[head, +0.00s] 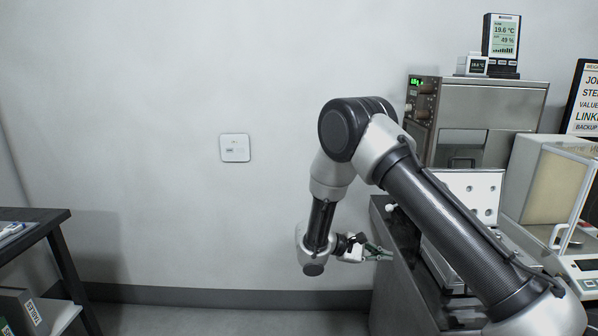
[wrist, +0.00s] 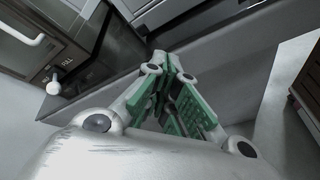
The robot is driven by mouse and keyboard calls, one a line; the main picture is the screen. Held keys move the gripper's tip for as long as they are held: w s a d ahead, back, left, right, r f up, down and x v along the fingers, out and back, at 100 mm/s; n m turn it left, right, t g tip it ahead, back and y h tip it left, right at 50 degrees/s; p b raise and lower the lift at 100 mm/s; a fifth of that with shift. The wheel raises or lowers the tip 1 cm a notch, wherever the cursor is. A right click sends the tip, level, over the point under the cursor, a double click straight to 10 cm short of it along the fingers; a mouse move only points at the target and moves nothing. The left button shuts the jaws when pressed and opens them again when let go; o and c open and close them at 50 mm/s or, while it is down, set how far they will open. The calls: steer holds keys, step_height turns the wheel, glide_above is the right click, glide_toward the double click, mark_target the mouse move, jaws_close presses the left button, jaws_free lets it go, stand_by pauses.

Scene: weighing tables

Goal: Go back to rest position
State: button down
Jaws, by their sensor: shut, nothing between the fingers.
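My gripper (head: 380,254) hangs at the end of my bent arm, left of the front corner of the right-hand table. It points to the right in the head view. In the wrist view the green-padded fingers of my gripper (wrist: 180,75) come together at their tips. Nothing is between them. The gripper appears close to the table's side in the head view; the exact gap cannot be told.
A dark table (head: 400,290) at right carries a metal instrument (head: 488,112) and a glass-sided balance case (head: 548,190). A display (head: 502,38) stands on the instrument. A dark table (head: 35,215) is at far left. Floor (head: 230,320) between the tables looks clear. A white plate (head: 235,148) is on the wall.

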steer(key=s+d+r+m+y, duration=0.3)
steer(key=s+d+r+y, duration=0.1)
steer(key=s+r, duration=0.5)
steer(key=s+d+r+m+t+y, duration=0.1)
steer(key=s+d+r+m+y, duration=0.2)
steer(key=s+r, duration=0.7)
steer(key=s+d+r+m+t+y, duration=0.1)
steer(key=s+d+r+m+y, duration=0.2)
steer(key=s+r+y, duration=0.3)
steer(key=s+d+r, duration=0.1)
steer(key=s+r, duration=0.3)
steer(key=s, duration=0.3)
steer(key=shift+s+d+r+m+y, duration=0.2)
steer(key=shift+d+m+y, duration=0.1)
